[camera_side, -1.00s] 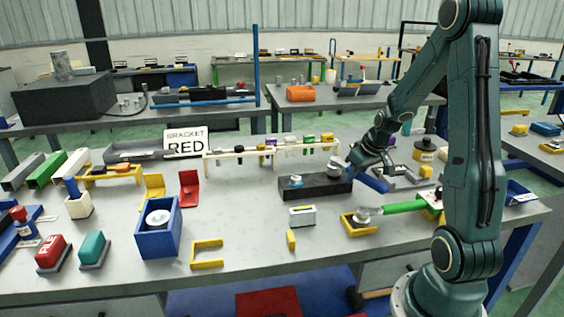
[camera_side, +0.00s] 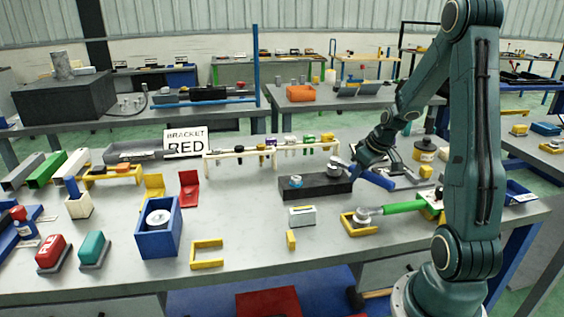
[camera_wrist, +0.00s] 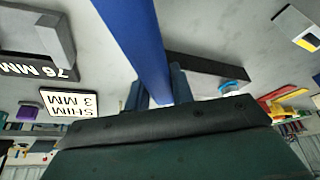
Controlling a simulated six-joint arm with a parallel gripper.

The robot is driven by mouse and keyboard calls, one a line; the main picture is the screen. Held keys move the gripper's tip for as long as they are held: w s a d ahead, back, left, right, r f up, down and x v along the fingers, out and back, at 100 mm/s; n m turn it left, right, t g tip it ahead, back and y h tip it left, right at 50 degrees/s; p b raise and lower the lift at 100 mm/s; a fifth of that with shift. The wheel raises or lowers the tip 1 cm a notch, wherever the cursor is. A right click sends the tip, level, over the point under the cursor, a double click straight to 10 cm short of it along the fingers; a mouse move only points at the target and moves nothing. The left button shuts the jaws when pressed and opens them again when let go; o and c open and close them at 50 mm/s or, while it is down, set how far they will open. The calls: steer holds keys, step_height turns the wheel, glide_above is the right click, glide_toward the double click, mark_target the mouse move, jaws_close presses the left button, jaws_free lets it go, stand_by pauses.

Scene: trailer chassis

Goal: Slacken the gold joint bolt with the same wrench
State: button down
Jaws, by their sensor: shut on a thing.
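My gripper (camera_side: 370,167) is shut on the blue handle of a wrench (camera_side: 377,179). The wrench's grey head (camera_side: 337,168) is at the right end of a dark block (camera_side: 322,190). The handle slopes down to the right from the head. In the wrist view the blue handle (camera_wrist: 138,45) runs up between my fingers (camera_wrist: 155,92), and the dark block (camera_wrist: 205,70) lies beyond it. A blue-topped fitting (camera_side: 296,181) stands at the block's left. I cannot make out the gold bolt; whether the head is seated on it is unclear.
A pale rack (camera_side: 240,155) with several small parts stands behind the block. A green-handled tool (camera_side: 403,207) rests by a yellow tray (camera_side: 358,231) in front. A yellow-and-dark canister (camera_side: 424,152) stands right of my gripper.

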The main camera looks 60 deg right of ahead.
steer(key=shift+d, duration=0.15)
steer(key=shift+s+d+n+y, duration=0.1)
steer(key=shift+d+n+y, duration=0.4)
steer(key=shift+n, duration=0.4)
steer(key=shift+d, duration=0.2)
steer(key=shift+d+n+y, duration=0.3)
steer(key=shift+d+n, duration=0.25)
steer(key=shift+n, duration=0.35)
steer(key=shift+a, duration=0.2)
stand_by(0.6)
steer(key=shift+r, duration=0.15)
steer(key=shift+r, duration=2.9)
